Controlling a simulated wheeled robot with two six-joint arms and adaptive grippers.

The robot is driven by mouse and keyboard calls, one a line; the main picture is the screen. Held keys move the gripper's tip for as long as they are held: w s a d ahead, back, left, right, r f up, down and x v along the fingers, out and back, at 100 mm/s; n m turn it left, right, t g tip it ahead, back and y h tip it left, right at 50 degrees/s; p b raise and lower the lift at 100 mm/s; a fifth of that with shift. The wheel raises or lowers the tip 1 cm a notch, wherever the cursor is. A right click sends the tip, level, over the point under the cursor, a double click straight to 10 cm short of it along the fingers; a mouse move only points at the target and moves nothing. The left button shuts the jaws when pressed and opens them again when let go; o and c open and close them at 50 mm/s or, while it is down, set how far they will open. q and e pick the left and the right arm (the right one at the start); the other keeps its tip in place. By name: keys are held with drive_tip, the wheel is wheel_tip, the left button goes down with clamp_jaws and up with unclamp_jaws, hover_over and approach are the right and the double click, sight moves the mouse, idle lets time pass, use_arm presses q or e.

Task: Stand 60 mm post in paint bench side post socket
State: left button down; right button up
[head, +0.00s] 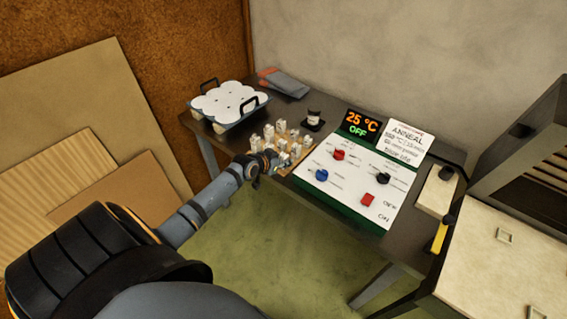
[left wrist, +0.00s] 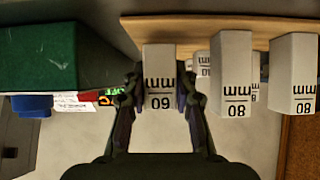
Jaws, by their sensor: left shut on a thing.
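The 60 mm post (left wrist: 160,65) is a pale block with black lettering, upside down in the left wrist view. My left gripper (left wrist: 160,88) is shut on it, one finger on each side. In the head view my left gripper (head: 266,162) is at the near left edge of the wooden post board (head: 299,162). I cannot tell whether the post is clear of the board. Two posts marked 80 (left wrist: 232,75) stand beside it. I cannot make out the paint bench side post socket. My right gripper is out of view.
The dark table (head: 332,104) also carries a control panel (head: 352,185) right of the posts, a tray with black handles (head: 228,104) and a small jar (head: 313,117). Boards lean at the left.

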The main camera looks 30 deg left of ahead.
use_arm(q)
drive_tip(key=s+d+r, duration=0.9)
drive_tip(key=s+r, duration=0.1)
drive_tip(key=r, duration=0.1)
drive_tip(key=shift+s+r, duration=0.35)
drive_tip(key=shift+r, duration=0.05)
drive_tip(key=shift+d, duration=0.1)
